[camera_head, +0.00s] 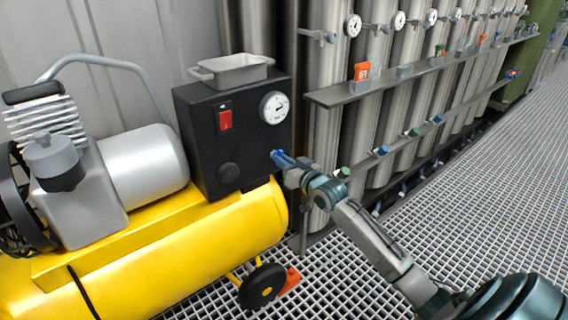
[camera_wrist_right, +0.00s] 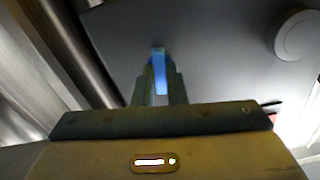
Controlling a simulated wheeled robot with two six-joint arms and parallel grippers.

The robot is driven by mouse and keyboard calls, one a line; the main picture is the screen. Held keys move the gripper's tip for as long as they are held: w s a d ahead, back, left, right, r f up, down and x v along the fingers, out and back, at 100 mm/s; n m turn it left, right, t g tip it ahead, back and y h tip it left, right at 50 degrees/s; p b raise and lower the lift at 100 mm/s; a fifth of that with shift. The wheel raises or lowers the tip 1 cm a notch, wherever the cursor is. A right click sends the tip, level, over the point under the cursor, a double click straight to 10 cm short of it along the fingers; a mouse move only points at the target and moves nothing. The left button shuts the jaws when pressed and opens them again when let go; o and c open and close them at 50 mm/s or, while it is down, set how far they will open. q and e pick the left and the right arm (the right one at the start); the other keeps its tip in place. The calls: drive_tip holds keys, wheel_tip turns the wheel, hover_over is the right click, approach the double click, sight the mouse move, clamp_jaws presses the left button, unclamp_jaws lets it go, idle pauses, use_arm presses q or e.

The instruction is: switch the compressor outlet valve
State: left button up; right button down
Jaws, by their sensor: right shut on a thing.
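The compressor is a yellow tank (camera_head: 180,255) with a black control box (camera_head: 203,120) on top. The outlet valve's blue handle (camera_head: 281,157) sticks out at the lower right of the box's front face. My right gripper (camera_head: 286,161) is at this handle. In the right wrist view the blue handle (camera_wrist_right: 160,76) is between the two fingers of my right gripper (camera_wrist_right: 158,72), which are shut on it. The valve body behind the fingers is hidden. My left gripper is in neither view.
Steel vessels (camera_head: 325,90) with a shelf rail (camera_head: 400,80) stand close at the right. The grating floor (camera_head: 460,180) is clear further right.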

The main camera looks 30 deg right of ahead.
idle(0.5)
drive_tip(key=c, duration=1.5)
unclamp_jaws()
drive_tip(key=shift+o, duration=0.2)
